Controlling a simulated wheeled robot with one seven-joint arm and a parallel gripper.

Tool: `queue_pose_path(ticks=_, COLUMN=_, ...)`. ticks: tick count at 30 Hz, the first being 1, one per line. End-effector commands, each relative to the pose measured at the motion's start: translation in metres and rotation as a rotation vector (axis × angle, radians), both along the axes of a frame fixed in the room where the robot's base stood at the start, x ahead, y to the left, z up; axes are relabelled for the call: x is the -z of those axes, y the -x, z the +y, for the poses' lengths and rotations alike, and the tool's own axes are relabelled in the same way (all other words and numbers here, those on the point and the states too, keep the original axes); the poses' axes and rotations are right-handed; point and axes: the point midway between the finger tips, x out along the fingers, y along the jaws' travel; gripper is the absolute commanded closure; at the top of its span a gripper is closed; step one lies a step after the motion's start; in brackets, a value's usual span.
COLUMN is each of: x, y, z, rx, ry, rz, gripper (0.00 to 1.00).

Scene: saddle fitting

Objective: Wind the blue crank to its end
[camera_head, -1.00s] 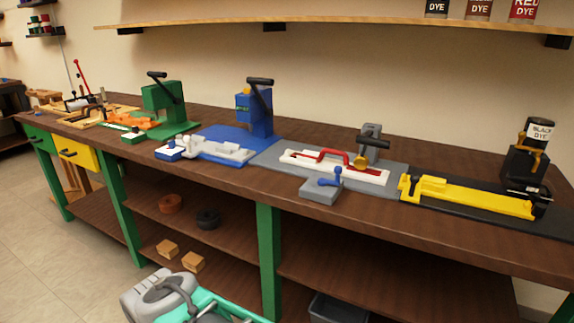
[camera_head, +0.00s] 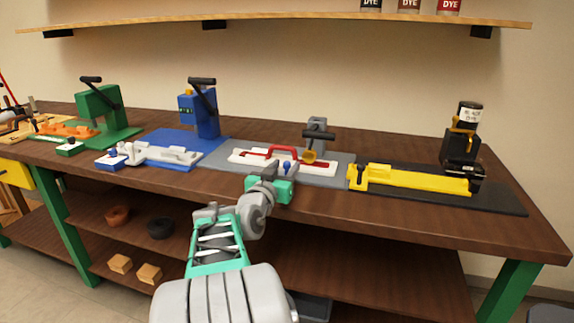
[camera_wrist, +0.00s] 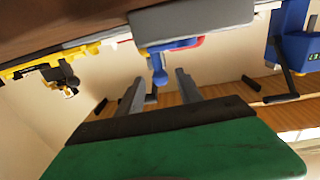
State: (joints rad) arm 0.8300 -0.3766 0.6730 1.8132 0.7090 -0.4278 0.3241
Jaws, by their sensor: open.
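The blue crank (camera_head: 287,166) stands on a small grey block at the front of the grey mat (camera_head: 212,160). In the wrist view the crank (camera_wrist: 158,66) hangs upside down from the grey block (camera_wrist: 195,22), with its knobbed handle between the line of my two fingers. My gripper (camera_wrist: 161,78) is open and empty, one finger on each side of the crank's end; I cannot tell whether they touch it. In the head view my gripper (camera_head: 270,188) is in front of the grey block and hides most of it.
Behind the crank is a white tray with a red handle (camera_head: 285,152) and a grey press (camera_head: 318,130). A yellow rail fixture (camera_head: 415,180) lies to the right. A blue press (camera_head: 205,115) and green press (camera_head: 98,105) stand left. The bench's front edge is under my arm.

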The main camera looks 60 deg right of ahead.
Motion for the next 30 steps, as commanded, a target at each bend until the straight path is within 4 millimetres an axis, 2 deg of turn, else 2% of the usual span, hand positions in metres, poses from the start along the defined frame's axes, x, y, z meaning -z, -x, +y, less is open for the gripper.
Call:
queue_pose_path(ticks=4, x=0.000, y=-0.002, z=-0.019, rx=0.001, ry=-0.001, rz=0.001, gripper=0.57)
queue_pose_path(ticks=13, x=0.000, y=-0.003, z=-0.023, rx=-0.002, ry=-0.001, rz=0.000, gripper=0.58)
queue_pose_path(ticks=28, x=0.000, y=-0.003, z=-0.023, rx=-0.002, ry=-0.002, rz=0.001, gripper=0.99)
queue_pose_path(ticks=30, x=0.000, y=-0.003, z=-0.023, rx=-0.002, ry=-0.002, rz=0.001, gripper=1.00)
